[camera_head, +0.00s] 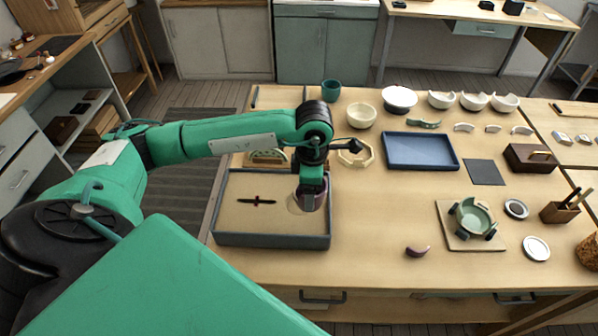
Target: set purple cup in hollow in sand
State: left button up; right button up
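The purple cup (322,197) is at the right side of the sand tray (272,240), a shallow grey-rimmed box of pale sand. My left gripper (311,192) reaches down over the tray from above and appears shut on the cup; the wrist and fingers hide much of it. A pale rounded patch of the hollow (294,205) shows at the cup's left side. I cannot tell whether the cup touches the sand. My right gripper is not in view.
A dark slim tool (257,201) lies on the sand left of the cup. A purple shard (417,251) lies on the table. A blue tray (421,168) and a green cracked bowl on a board (453,238) stand right. Bare table (375,220) lies between.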

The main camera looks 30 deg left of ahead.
pick_arm(q)
jog(key=n, duration=0.2)
jog(key=a+n, duration=0.1)
jog(key=n, duration=0.1)
jog(key=shift+w, duration=0.3)
jog(key=n, duration=0.2)
jog(key=a+n, duration=0.1)
jog(key=n, duration=0.3)
jog(key=shift+w+a+f, duration=0.1)
jog(key=shift+w+a, duration=0.25)
jog(key=shift+a, duration=0.05)
jog(key=n, duration=0.2)
jog(key=a+n, duration=0.1)
jog(key=n, duration=0.1)
jog(key=shift+w+p, duration=0.2)
jog(key=shift+p, duration=0.1)
jog(key=n, duration=0.3)
jog(key=a+n, duration=0.1)
jog(key=shift+w+f, duration=0.25)
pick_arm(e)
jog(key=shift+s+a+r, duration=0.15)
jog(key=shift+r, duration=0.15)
